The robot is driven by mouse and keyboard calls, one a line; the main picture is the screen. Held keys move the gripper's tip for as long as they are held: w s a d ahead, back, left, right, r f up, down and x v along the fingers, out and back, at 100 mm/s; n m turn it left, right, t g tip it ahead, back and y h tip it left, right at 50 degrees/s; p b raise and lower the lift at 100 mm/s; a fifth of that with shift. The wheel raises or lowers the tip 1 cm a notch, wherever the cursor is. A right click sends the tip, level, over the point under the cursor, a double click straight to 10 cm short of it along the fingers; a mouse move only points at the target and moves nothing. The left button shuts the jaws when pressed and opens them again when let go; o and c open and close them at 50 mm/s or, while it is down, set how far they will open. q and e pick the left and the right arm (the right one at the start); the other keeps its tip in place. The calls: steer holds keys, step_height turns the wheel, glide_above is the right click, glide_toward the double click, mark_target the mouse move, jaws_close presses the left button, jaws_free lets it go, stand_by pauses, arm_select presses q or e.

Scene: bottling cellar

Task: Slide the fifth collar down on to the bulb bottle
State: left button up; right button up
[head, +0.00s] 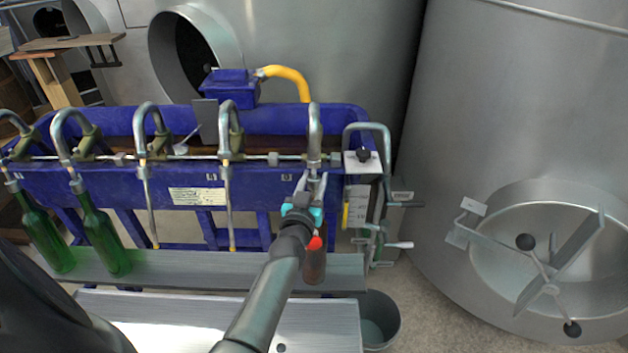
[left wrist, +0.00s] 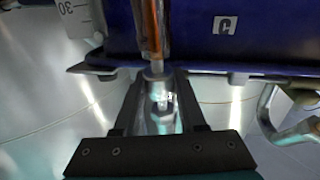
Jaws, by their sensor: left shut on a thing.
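The bulb bottle (head: 313,265) is brown and stands on the grey shelf below the fifth spout (head: 314,130), with an orange-red part near its top. My left gripper (head: 305,205) is at this spout, above the bottle. In the left wrist view my left gripper (left wrist: 160,105) has its dark fingers on both sides of the metal fifth collar (left wrist: 156,72) and is shut on it. An amber neck (left wrist: 153,28) lines up with the collar there; I cannot tell whether the collar is seated on it. My forearm hides part of the bottle. My right gripper is not in view.
Two green bottles (head: 103,236) (head: 43,232) stand under the first two spouts. The third and fourth spouts have bare tubes. A levered scale fitting (head: 362,205) is close to the right of my gripper. A bucket (head: 378,320) stands below the shelf (head: 200,268).

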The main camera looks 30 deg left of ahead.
arm_select(q)
step_height(320, 180, down, 2)
steer(key=shift+s+d+f+b, duration=0.1)
steer(key=shift+s+b, duration=0.05)
steer(key=shift+b, duration=0.3)
steer(key=o, duration=0.8)
steer(key=shift+c, duration=0.2)
steer(key=p+v, duration=0.2)
steer(key=v, duration=1.3)
steer(key=shift+s, duration=0.1)
